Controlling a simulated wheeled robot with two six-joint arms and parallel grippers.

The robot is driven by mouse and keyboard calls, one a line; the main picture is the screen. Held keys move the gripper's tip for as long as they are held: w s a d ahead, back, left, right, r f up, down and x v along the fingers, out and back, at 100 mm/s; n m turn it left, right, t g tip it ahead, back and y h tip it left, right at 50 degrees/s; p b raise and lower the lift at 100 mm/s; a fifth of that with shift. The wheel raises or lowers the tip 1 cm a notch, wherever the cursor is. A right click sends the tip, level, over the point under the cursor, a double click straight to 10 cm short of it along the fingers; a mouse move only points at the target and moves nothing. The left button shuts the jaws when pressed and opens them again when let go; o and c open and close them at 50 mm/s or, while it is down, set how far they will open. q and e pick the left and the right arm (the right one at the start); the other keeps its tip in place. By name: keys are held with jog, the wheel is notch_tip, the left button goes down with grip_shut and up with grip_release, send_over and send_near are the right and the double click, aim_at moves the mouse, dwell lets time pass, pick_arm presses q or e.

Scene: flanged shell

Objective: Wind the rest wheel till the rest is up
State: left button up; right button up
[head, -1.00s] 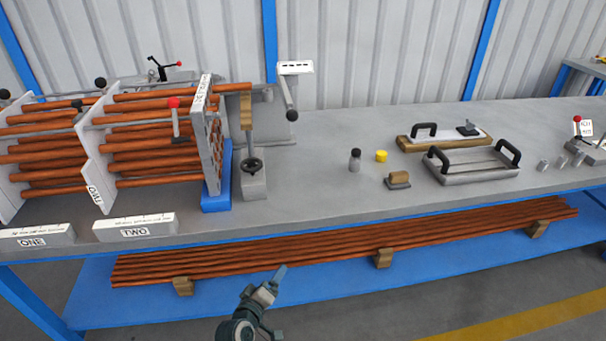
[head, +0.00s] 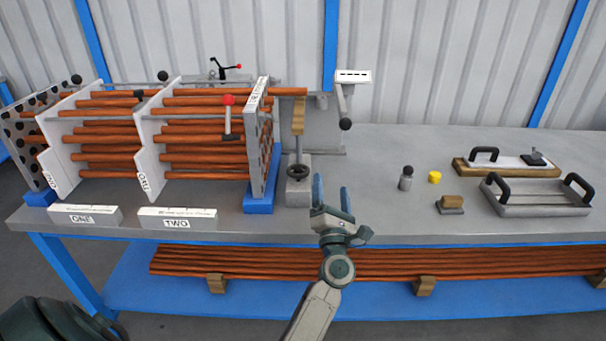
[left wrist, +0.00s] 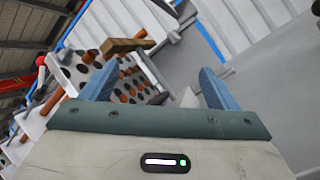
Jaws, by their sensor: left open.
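The rest wheel (head: 299,171) is a small dark handwheel on a grey block (head: 298,194), right of the blue-footed end plate. Above it stands the rest (head: 298,116), a wooden piece on a thin post. A copper tube end (head: 290,91) lies just above the rest; I cannot tell whether they touch. My left gripper (head: 332,188) is open and empty, fingers pointing up, in front of and right of the wheel. In the left wrist view its blue fingers are spread apart (left wrist: 158,86); a wooden piece (left wrist: 128,45), likely the rest, shows beyond. My right gripper is not in view.
A rack of copper tubes between white plates (head: 147,150) stands left, with labels ONE (head: 84,216) and TWO (head: 177,218) at the front. Bench between is clear.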

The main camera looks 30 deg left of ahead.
aim_at(304, 177)
pick_arm(q)
jog(key=a+n+g+y, duration=0.1)
jog(key=n+g, duration=0.2)
jog(key=n, duration=0.1)
jog(key=w+a+f+n+g+y, duration=0.1)
jog(key=n+g+y, duration=0.1)
jog(key=n+g, duration=0.2)
jog(key=w+a+f+n+g+y, duration=0.1)
jog(key=n+g, duration=0.2)
jog(key=n, duration=0.3)
jog(key=shift+a+f+g, duration=0.15)
jog(key=shift+f+g, duration=0.1)
jog(key=shift+g, duration=0.05)
jog(key=shift+f+n+g, duration=0.35)
jog(key=shift+n+g, duration=0.25)
jog(key=shift+n, duration=0.3)
jog(key=p+x, duration=0.2)
jog(key=x, duration=0.8)
jog(key=shift+w+a+f, duration=0.1)
jog(key=shift+a+f, duration=0.05)
jog(key=shift+a, duration=0.25)
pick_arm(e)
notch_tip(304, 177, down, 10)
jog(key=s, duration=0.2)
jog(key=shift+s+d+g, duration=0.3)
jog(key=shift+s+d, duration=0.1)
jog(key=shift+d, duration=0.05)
pick_arm(q)
jog(key=shift+c, duration=0.3)
jog(key=c, duration=0.9)
